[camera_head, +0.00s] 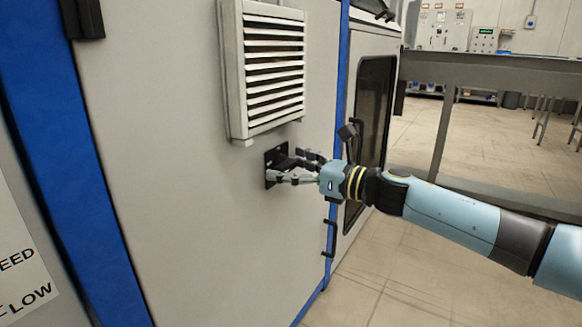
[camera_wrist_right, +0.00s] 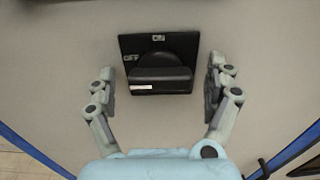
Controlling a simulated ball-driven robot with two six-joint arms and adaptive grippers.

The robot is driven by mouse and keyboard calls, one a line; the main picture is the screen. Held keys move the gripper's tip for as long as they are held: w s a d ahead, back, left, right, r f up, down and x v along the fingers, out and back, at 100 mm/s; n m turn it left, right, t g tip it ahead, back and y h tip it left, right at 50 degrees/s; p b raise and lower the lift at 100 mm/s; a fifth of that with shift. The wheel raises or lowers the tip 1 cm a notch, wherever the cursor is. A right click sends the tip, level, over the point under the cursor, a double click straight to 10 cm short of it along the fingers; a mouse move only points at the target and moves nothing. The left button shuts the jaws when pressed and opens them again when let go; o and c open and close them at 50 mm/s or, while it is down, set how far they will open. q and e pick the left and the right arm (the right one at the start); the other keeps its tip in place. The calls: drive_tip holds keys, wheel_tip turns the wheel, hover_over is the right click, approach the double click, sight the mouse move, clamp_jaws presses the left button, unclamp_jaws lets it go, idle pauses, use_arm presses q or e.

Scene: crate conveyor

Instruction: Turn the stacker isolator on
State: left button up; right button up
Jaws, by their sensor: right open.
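The stacker isolator is a black square plate with a black turning handle (camera_wrist_right: 160,76), on a grey cabinet panel. In the right wrist view, ON is marked at the plate's top and OFF at its left. The handle lies level, its white mark at the left end on the OFF side. In the head view the isolator (camera_head: 271,158) sits below a louvred vent, partly hidden by my right gripper. My right gripper (camera_head: 290,168) is open in front of it, and its fingers (camera_wrist_right: 162,82) stand on either side of the handle with gaps showing. My left gripper is out of view.
The white louvred vent (camera_head: 274,70) sticks out from the panel just above the isolator. A door with a dark window (camera_head: 371,110) and black handle is to the right, near my right arm. A grey bench (camera_head: 490,68) stands farther right. The panel below the isolator is bare.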

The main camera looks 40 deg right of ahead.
drive_tip(key=shift+c, duration=0.3)
drive_tip(key=c, duration=1.1)
